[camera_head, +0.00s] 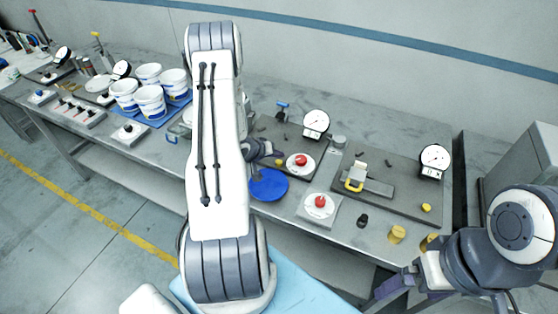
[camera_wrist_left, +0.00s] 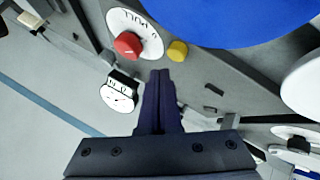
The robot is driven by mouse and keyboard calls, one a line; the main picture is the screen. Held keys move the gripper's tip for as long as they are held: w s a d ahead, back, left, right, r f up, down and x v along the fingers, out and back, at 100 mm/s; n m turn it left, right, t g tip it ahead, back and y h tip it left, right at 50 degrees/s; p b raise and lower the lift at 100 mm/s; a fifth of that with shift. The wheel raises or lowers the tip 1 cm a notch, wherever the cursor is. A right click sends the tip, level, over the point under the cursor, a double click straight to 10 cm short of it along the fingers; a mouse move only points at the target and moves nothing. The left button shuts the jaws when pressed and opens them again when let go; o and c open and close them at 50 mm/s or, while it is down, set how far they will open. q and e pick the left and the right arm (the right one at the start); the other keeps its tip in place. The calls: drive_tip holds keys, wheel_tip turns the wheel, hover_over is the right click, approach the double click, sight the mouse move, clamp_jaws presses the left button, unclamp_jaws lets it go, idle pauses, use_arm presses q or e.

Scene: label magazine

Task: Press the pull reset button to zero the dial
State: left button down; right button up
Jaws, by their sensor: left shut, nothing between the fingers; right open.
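In the head view, a red button (camera_head: 299,161) on a white disc sits on a dark plate beside a small yellow button (camera_head: 279,162). A white dial gauge (camera_head: 315,121) stands behind them. In the left wrist view, lettering reading "PULL" rings the red button (camera_wrist_left: 127,44); the yellow button (camera_wrist_left: 177,51) and dial (camera_wrist_left: 119,92) also show. My left gripper (camera_head: 277,152) is shut and empty; its fingertips (camera_wrist_left: 160,74) appear close to the yellow button, contact unclear. My right gripper (camera_head: 388,285) is open at the lower right, away from the plate.
A blue disc (camera_head: 269,186) lies in front of the plate. A second red button (camera_head: 320,202) sits on a grey box. Another plate to the right carries a second dial (camera_head: 435,157) and yellow button (camera_head: 426,208). White tubs (camera_head: 150,100) stand left of my arm.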

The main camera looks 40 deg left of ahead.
sight(278, 164)
use_arm(q)
wheel_tip(278, 164, up, 4)
drive_tip(key=p, duration=0.3)
drive_tip(key=shift+r, duration=0.1)
idle(0.4)
